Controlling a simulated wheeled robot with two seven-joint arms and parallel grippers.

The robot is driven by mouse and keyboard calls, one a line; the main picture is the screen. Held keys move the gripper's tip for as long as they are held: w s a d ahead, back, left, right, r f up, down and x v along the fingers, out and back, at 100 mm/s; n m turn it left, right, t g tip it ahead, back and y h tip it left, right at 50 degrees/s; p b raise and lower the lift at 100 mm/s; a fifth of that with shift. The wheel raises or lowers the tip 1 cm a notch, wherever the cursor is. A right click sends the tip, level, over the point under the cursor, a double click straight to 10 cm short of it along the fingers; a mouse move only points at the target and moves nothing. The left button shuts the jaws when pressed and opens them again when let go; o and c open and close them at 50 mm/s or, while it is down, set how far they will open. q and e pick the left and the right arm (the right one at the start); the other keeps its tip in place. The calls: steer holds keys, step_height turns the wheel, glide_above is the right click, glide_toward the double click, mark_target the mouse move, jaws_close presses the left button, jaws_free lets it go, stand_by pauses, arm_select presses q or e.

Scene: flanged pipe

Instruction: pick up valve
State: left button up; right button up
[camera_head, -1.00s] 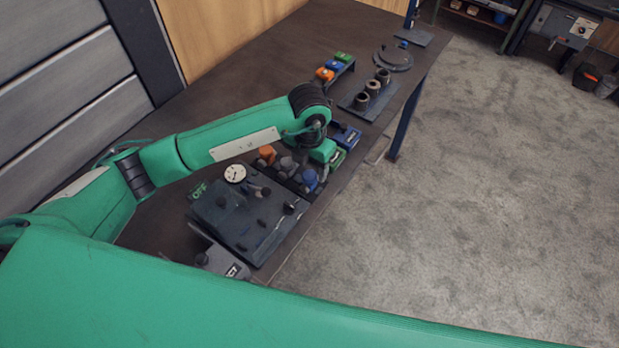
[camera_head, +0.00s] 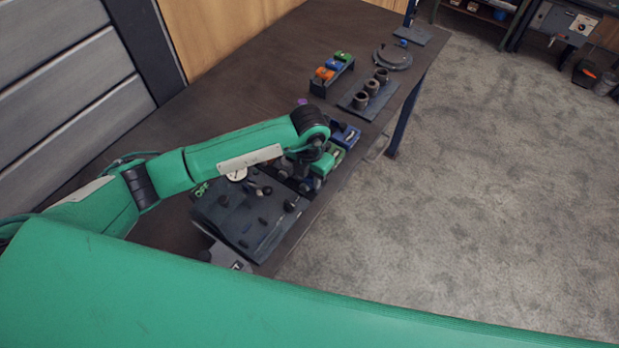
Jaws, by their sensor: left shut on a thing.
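My left gripper (camera_head: 318,168) hangs from the green left arm over the front right part of the table, at the row of small coloured valves. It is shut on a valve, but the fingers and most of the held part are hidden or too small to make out. A blue valve (camera_head: 307,186) shows just below the gripper. A grey valve (camera_head: 284,170) is to its left, partly covered by the arm. My right gripper is not in view.
A plate with dark cylinders (camera_head: 371,90) and a round flange (camera_head: 391,58) are farther back. The table's right edge is close.

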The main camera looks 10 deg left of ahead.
arm_select(q)
steer(key=shift+r, duration=0.1)
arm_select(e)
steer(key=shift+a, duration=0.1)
